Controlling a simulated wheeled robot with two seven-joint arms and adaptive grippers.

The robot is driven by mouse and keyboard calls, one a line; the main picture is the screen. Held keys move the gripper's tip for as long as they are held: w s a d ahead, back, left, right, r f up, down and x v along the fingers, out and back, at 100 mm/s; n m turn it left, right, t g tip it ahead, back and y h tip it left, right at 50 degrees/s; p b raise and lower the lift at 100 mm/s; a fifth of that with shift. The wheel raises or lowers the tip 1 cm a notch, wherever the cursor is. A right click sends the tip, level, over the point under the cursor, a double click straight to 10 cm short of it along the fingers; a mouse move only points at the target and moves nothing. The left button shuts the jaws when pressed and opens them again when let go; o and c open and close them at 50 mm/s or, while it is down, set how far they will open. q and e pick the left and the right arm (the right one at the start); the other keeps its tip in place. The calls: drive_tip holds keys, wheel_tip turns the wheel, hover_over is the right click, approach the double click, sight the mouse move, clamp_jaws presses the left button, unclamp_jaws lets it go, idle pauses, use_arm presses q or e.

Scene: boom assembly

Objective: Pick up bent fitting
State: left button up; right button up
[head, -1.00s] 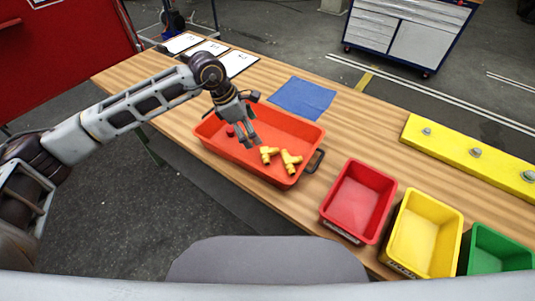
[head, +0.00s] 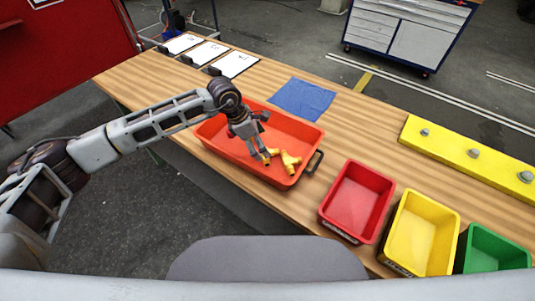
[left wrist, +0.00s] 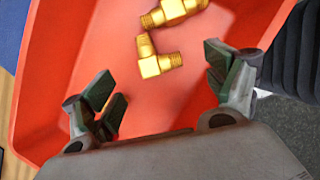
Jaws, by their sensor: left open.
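The bent fitting, a gold-yellow elbow, lies in the orange-red tray (head: 225,149). In the left wrist view it (left wrist: 155,60) shows whole, with two threaded ends, on the tray floor. In the head view the fitting (head: 267,158) is partly hidden by my left gripper (head: 260,157). In the left wrist view that gripper (left wrist: 167,85) is open and empty. Its fingers are spread wide, with the elbow ahead of and between their tips, apart from both. My right gripper is in neither view.
A second yellow fitting (head: 290,163) lies close beside the elbow. Red (head: 356,198), yellow (head: 421,233) and green (head: 497,250) bins stand to the right on the wooden table. A blue cloth (head: 301,98) lies behind the tray. The tray walls rise around the fittings.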

sight(266, 162)
use_arm(q)
drive_tip(key=shift+x, duration=0.75)
drive_tip(key=shift+f, duration=0.1)
drive_tip(key=shift+d+f, duration=0.1)
drive_tip(key=shift+p+x, duration=0.6)
drive_tip(key=shift+x, duration=0.35)
drive_tip(key=shift+p+x, duration=0.4)
drive_tip(key=shift+x, duration=1.15)
drive_tip(key=shift+w+a, duration=0.2)
drive_tip(key=c, duration=1.2)
